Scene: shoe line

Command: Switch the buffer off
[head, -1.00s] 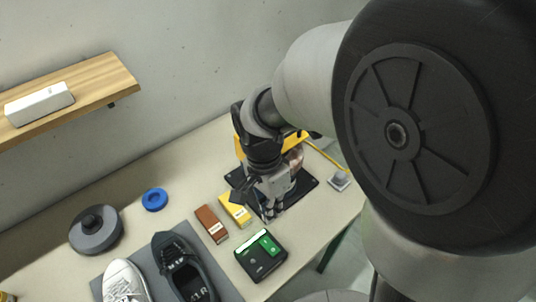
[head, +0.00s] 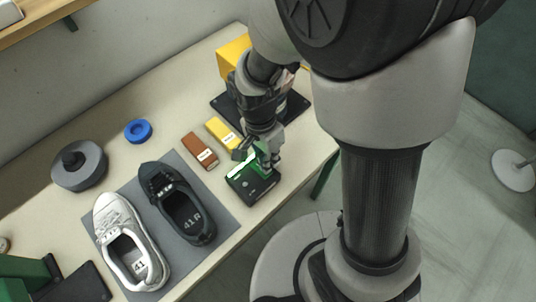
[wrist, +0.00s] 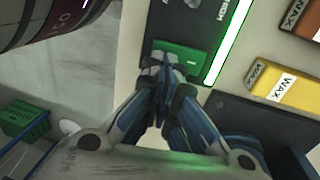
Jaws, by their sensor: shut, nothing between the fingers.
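A black control box (head: 247,192) with a lit green strip (head: 241,168) stands near the table's front right edge. In the wrist view the green strip (wrist: 229,40) glows beside a green switch (wrist: 187,56) with a white dash mark. My gripper (head: 268,168) points down over the box, shut and empty. In the wrist view its fingertips (wrist: 167,78) are at the switch and overlap its lower left part; I cannot tell whether they touch it. A yellow machine (head: 232,57) on a black base (head: 296,104) stands behind, partly hidden by my arm.
A yellow wax box (head: 221,132) and a brown wax box (head: 201,152) lie left of the control box. A dark shoe (head: 181,207) and a white shoe (head: 124,235) stand on a grey mat (head: 225,214). A blue ring (head: 138,131) and a grey round object (head: 80,166) lie farther left.

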